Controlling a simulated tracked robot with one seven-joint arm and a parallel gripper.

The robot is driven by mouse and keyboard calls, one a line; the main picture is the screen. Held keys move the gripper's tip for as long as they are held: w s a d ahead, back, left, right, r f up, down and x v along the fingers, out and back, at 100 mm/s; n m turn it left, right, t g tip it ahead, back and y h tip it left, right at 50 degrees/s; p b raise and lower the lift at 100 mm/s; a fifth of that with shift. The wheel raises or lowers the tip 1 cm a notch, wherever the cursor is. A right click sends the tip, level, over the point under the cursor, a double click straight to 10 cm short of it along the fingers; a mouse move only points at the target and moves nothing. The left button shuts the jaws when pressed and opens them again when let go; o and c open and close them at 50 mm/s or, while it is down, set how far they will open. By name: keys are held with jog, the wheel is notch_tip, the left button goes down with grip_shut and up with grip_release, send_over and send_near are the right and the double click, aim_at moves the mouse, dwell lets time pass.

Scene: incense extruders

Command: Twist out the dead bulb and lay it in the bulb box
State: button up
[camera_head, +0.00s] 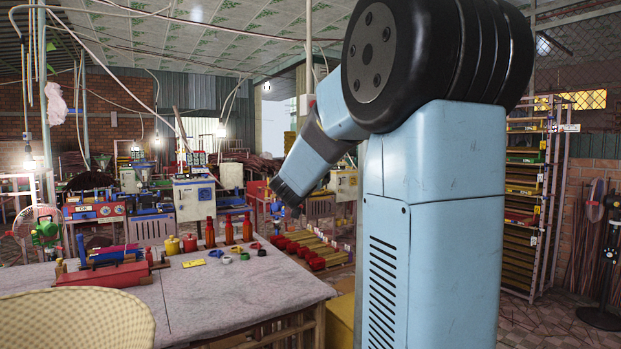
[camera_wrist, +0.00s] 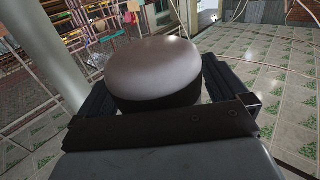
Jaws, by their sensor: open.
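My gripper (camera_head: 286,196) hangs above the far side of the worktable, tilted down and to the left in the head view. In the wrist view my gripper (camera_wrist: 156,80) has its two dark fingers apart and open. A smooth rounded thing (camera_wrist: 155,72), pale grey on top and dark below, shows between and beyond the fingers. I cannot tell whether it is the dead bulb or a part of me, nor whether the fingers touch it. Lit bulbs hang at the back (camera_head: 221,130) and far left (camera_head: 29,162). I cannot make out a bulb box.
The worktable (camera_head: 250,292) holds a red tool (camera_head: 103,275), red bottles (camera_head: 210,232), yellow pots (camera_head: 172,245) and small coloured rings. A woven chair back (camera_head: 75,320) stands in front. Machines fill the back, and a tall rack (camera_head: 527,190) stands at the right. The near tabletop is bare.

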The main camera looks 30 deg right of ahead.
jog(key=shift+c, duration=0.3)
jog(key=c, duration=0.9)
jog(key=o, duration=0.5)
jog(key=shift+c, duration=0.2)
jog(key=c, duration=0.3)
jog(key=shift+c, duration=0.2)
jog(key=shift+m+g+h, duration=1.2)
jog(key=shift+s+d+g+h, duration=0.1)
jog(key=shift+s+g+h, duration=0.05)
jog(key=shift+g+h, duration=0.2)
jog(key=shift+m+g, duration=0.45)
jog(key=shift+m, duration=0.05)
